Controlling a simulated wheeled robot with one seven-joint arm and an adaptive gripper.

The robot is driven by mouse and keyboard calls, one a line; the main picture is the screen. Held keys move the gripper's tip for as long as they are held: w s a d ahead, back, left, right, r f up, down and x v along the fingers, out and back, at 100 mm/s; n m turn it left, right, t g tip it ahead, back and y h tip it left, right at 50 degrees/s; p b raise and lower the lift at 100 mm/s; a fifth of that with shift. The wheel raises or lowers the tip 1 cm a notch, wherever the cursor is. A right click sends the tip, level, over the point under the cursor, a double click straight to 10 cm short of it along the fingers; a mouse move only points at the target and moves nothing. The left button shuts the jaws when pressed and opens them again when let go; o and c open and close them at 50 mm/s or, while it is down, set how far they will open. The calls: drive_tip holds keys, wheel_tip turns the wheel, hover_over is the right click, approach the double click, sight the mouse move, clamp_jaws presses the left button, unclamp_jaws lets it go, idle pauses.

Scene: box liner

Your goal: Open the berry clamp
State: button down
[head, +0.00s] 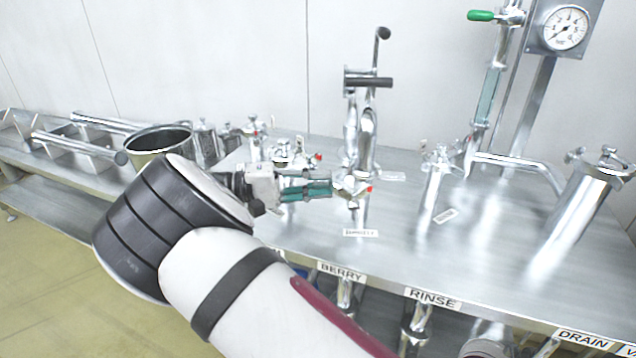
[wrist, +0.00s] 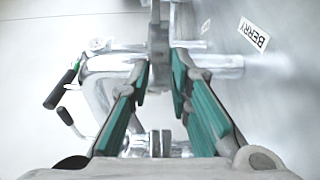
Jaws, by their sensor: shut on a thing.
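The berry clamp (head: 352,186) is a small shiny metal clamp with a red tip, on an upright pipe above the BERRY label (head: 341,272) on the table edge. My gripper (head: 333,189), with teal finger pads, reaches it from the left. In the wrist view my gripper (wrist: 162,68) has its fingertips on either side of the clamp's grey metal part (wrist: 159,38). The fingers are shut on that part. The fingers hide some of the clamp in the head view, and whether its latch is open cannot be told.
A tall bent pipe with a black handle (head: 371,82) stands just behind the clamp. The rinse pipe (head: 434,190) stands to the right, and a large drain pipe (head: 578,205) farther right. A metal pot (head: 158,145) and other fittings stand left. Bare steel tabletop (head: 400,265) lies in front.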

drive_tip(key=shift+w, duration=0.15)
drive_tip(key=c, duration=1.5)
unclamp_jaws()
drive_tip(key=shift+a, duration=0.1)
drive_tip(key=shift+s+a, duration=0.25)
drive_tip(key=shift+a, duration=1.7)
drive_tip(key=shift+s+a, duration=0.3)
drive_tip(key=shift+a, duration=1.7)
drive_tip(key=shift+s+a, duration=0.25)
drive_tip(key=shift+a, duration=1.7)
drive_tip(key=shift+c, duration=0.4)
